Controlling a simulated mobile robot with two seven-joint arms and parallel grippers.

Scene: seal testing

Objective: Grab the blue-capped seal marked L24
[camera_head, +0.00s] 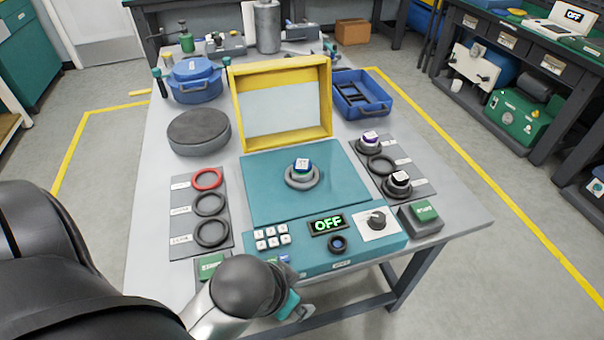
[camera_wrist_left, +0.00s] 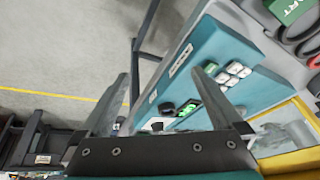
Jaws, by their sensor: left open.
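In the head view my left wrist hangs at the table's front edge, in front of the tester, and hides most of the gripper. The blue-sided seal is not clear in the left wrist view. My right gripper is not in view.
The tester's yellow-framed lid (camera_head: 282,66) stands raised behind the plate. A purple-capped seal (camera_head: 370,138) and a black-capped seal (camera_head: 399,182) stand on the right rack. The left rack holds a red ring (camera_head: 207,174) and two black rings. The display (camera_head: 327,224) reads OFF.

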